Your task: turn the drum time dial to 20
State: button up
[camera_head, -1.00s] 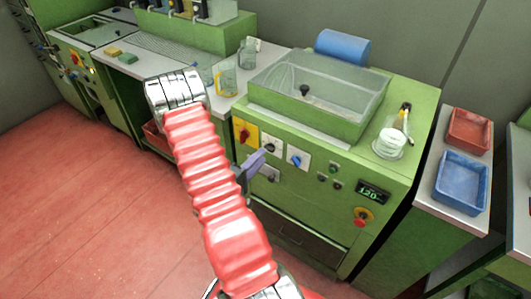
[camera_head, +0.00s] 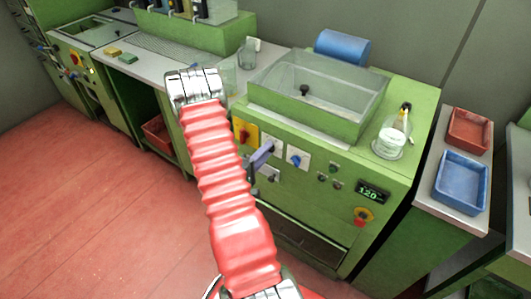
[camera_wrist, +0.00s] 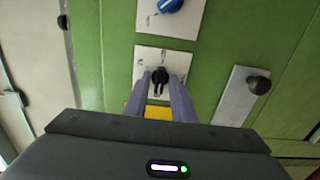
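A black pointer knob (camera_wrist: 160,76) sits on a white marked plate (camera_wrist: 143,60) on the green machine front. Its lettering is too small to read, so I cannot tell if it is the drum time dial. In the head view this plate (camera_head: 272,144) is partly behind my gripper (camera_head: 264,155). My gripper (camera_wrist: 161,82) shows as two purple-grey fingers, apart, one on each side of the black knob. I cannot tell whether they touch it. A blue knob (camera_wrist: 170,5) on another white plate is beside it; it also shows in the head view (camera_head: 295,160).
A yellow plate with a red knob (camera_head: 243,133) is left of the black knob. A grey plate (camera_wrist: 241,95) with a dark round knob lies close to the right finger. A lit display (camera_head: 372,192) reads 120, above a red button (camera_head: 362,216).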

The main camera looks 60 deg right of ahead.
jog(key=shift+f, duration=0.1)
jog(key=shift+c, duration=1.3)
